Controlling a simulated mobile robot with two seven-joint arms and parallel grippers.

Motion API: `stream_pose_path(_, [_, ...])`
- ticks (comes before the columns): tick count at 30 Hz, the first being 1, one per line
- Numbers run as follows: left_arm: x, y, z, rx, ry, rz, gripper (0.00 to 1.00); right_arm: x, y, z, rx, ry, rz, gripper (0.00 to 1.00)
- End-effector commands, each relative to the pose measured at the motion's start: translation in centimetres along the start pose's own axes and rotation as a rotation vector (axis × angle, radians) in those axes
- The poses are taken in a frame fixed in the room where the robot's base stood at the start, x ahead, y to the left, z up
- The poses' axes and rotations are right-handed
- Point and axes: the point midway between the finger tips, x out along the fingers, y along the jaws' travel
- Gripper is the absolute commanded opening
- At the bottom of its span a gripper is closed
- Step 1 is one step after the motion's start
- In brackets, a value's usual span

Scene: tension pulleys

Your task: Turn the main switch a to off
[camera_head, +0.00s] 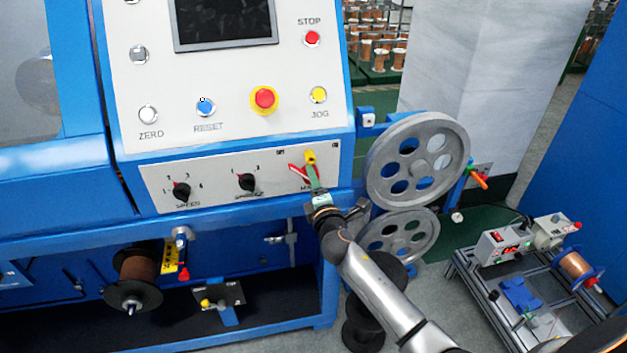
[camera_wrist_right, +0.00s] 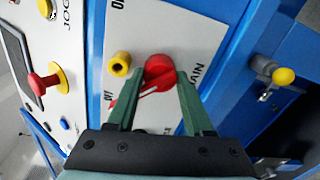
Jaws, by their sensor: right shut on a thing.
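The main switch (camera_head: 298,171) is a red rotary handle on the white panel at the lower right of the blue machine. In the right wrist view its red knob (camera_wrist_right: 160,70) sits between the two green fingers of my right gripper (camera_wrist_right: 162,82). The fingers are shut on the knob, one on each side. In the head view the right gripper (camera_head: 314,180) covers part of the switch and its label. A yellow knob (camera_wrist_right: 121,64) is beside the switch, just outside one finger. My left gripper is not in view.
The speed knob (camera_head: 182,190) and another black knob (camera_head: 246,182) are left on the same panel. A red emergency button (camera_head: 264,98) is above. Grey pulley wheels (camera_head: 418,158) stand close to the right. A small bench device (camera_head: 503,245) is at lower right.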

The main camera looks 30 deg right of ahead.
Motion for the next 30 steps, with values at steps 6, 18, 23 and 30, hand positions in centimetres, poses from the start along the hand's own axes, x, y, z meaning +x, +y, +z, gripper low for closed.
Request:
stream_pose_path(6, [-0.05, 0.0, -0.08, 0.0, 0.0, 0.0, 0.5, 0.1, 0.35, 0.09, -0.023, -0.003, 0.006, 0.0])
stream_pose_path(18, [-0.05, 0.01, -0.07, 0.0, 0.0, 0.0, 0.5, 0.1, 0.35, 0.11, -0.027, -0.003, 0.006, 0.59])
stream_pose_path(23, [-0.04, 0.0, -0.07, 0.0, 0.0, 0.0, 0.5, 0.07, 0.27, 0.07, -0.024, -0.003, 0.005, 0.77])
stream_pose_path(30, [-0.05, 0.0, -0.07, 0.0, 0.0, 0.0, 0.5, 0.06, 0.38, 0.02, -0.022, -0.001, 0.007, 0.82])
